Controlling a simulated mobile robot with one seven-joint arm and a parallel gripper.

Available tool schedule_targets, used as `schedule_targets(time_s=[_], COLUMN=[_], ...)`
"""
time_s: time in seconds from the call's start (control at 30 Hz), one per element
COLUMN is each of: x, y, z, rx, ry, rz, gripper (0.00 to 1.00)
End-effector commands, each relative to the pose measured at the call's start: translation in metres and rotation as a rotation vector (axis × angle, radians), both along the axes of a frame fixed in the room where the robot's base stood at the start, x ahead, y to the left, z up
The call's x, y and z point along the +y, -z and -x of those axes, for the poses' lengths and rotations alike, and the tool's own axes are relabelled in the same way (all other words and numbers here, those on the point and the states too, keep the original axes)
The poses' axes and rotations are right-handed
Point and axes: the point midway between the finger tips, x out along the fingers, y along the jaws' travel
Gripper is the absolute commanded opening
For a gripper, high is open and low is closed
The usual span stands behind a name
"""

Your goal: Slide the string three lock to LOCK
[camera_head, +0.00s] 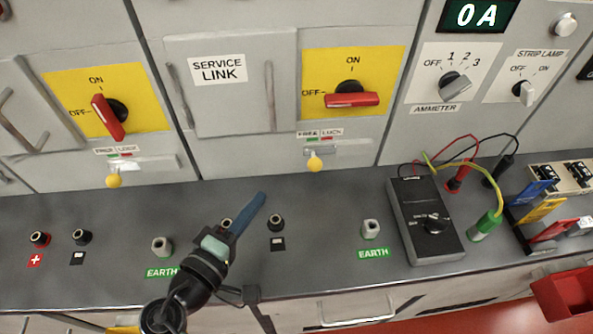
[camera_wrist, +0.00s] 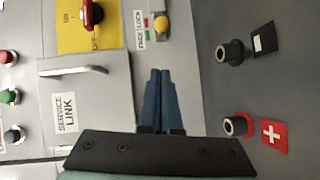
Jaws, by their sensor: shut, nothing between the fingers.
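Two lock sliders with yellow knobs show in the head view, one at the left (camera_head: 114,180) and one at the middle (camera_head: 315,163). Each knob sits at the left, FREE side of its slot. No string number is readable, so I cannot tell which is string three. My gripper (camera_head: 262,199) has blue fingers, shut and empty, above the grey ledge, below and left of the middle knob and apart from it. In the wrist view the closed fingers (camera_wrist: 160,75) point towards a yellow knob (camera_wrist: 161,24) beside a FREE LOCK label.
Above the middle lock is a red rotary handle (camera_head: 350,99) turned to OFF; the left handle (camera_head: 107,117) is tilted. The ledge holds sockets, including a black one (camera_head: 277,222) and an earth post (camera_head: 371,228). A dark meter (camera_head: 425,220) with leads stands right.

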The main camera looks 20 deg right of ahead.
Motion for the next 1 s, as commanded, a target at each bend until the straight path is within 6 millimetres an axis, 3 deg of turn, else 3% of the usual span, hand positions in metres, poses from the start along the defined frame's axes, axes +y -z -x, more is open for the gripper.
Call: schedule_targets(time_s=[0.4,0.63,1.0], x=[-0.067,-0.096,-0.102], y=[0.01,0.017,0.019], z=[-0.056,-0.051,-0.05], rx=[0.0,0.001,-0.001], ry=[0.005,0.003,0.001], rz=[-0.001,-0.001,-0.002], gripper=[0.0,0.0,0.0])
